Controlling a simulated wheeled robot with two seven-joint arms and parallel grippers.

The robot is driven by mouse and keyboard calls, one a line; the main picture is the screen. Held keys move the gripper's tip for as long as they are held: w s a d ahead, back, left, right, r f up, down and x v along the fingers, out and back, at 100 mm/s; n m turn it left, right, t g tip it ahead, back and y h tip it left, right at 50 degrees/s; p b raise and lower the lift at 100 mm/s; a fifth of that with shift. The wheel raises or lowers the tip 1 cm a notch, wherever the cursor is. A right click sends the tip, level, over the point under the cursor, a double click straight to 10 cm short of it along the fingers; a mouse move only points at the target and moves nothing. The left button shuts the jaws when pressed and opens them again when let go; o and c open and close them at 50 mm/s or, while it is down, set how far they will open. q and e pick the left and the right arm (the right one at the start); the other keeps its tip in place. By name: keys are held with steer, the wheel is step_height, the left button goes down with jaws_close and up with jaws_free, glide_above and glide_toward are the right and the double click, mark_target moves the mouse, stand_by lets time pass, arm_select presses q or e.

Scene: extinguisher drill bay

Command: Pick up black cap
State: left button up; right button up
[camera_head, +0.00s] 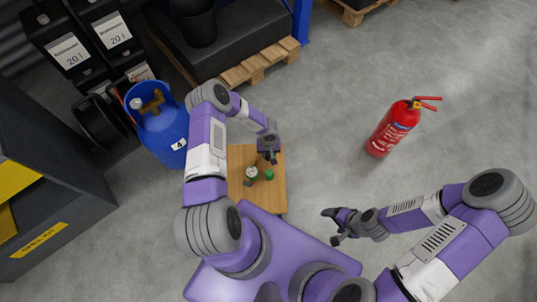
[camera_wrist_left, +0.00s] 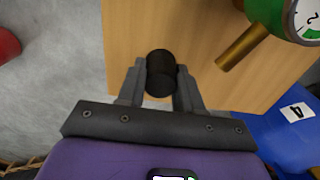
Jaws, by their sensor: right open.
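The black cap (camera_wrist_left: 160,62) is a short dark cylinder in the left wrist view. It sits between the two fingers of my left gripper (camera_wrist_left: 160,84), which press against it from both sides. In the head view, my left gripper (camera_head: 269,157) is over the upper right part of the small wooden table (camera_head: 238,158); the cap is hard to tell from the dark fingers there. I cannot tell whether the cap touches the tabletop. My right gripper (camera_head: 336,226) is open and empty, off to the right of the table above the floor.
A gauge (camera_head: 251,172) with a brass stem and a small green part (camera_head: 269,175) are on the table. A blue cylinder (camera_head: 163,130) stands left of it. A red extinguisher (camera_head: 393,128) stands on open floor at right. A pallet (camera_head: 258,65) is behind.

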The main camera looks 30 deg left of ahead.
arm_select(q)
steer(key=c, duration=0.4)
step_height(320, 180, up, 10)
steer(key=p, duration=0.4)
